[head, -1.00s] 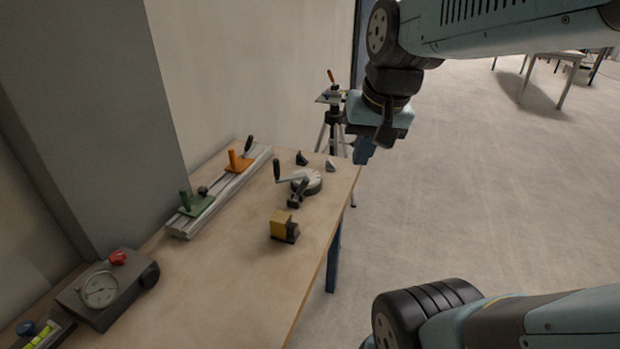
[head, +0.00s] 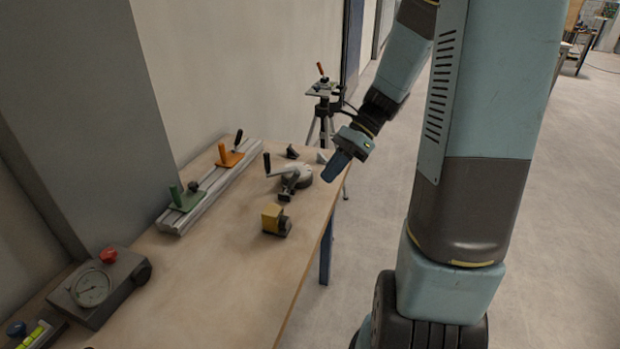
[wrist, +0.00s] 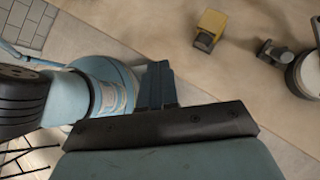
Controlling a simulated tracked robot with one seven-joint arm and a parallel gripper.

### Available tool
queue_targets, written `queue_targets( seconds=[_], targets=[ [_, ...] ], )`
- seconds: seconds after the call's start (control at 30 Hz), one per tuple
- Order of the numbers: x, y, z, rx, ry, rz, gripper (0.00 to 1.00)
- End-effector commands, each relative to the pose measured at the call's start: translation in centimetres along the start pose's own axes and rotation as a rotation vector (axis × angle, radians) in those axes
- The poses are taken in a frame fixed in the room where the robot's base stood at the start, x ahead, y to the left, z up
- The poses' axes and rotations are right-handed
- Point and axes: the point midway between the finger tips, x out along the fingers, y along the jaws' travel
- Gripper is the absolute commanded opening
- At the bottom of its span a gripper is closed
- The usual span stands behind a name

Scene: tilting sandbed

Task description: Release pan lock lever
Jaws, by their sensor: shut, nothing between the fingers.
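A tripod (head: 325,100) stands past the far end of the workbench. Its head carries a plate and a small upright lever with an orange-red handle (head: 320,69); I cannot tell whether this is the pan lock lever. A round grey device with a black-handled crank (head: 296,174) sits on the bench near its far end, and its edge also shows in the wrist view (wrist: 309,74). My gripper (head: 335,170) is shut and empty, above the bench's far right edge, right of the round device and nearer than the tripod. Its blue fingers also show in the wrist view (wrist: 157,86).
A yellow and black block (head: 275,219) lies nearer on the bench (head: 215,280). A rail (head: 207,200) with green and orange clamps runs along the wall side. A dial box (head: 100,287) with a red knob stands at the near left. Open floor lies to the right.

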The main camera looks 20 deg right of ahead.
Motion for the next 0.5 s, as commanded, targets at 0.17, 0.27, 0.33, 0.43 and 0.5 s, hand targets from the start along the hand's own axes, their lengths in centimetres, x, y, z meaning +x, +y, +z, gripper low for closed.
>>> queue_targets(
  seconds=[0.17, 0.27, 0.33, 0.43, 0.5],
  targets=[
    [0.7, -2.4, -2.5, 0.248, -0.186, 0.023, 0.00],
    [0.9, -3.6, -3.9, 0.382, -0.291, 0.039, 0.00],
    [1.0, -4.5, -5.0, 0.473, -0.366, 0.052, 0.00],
    [1.2, -5.7, -6.5, 0.600, -0.475, 0.077, 0.00],
    [1.2, -6.5, -7.7, 0.688, -0.554, 0.096, 0.00]
  ],
)
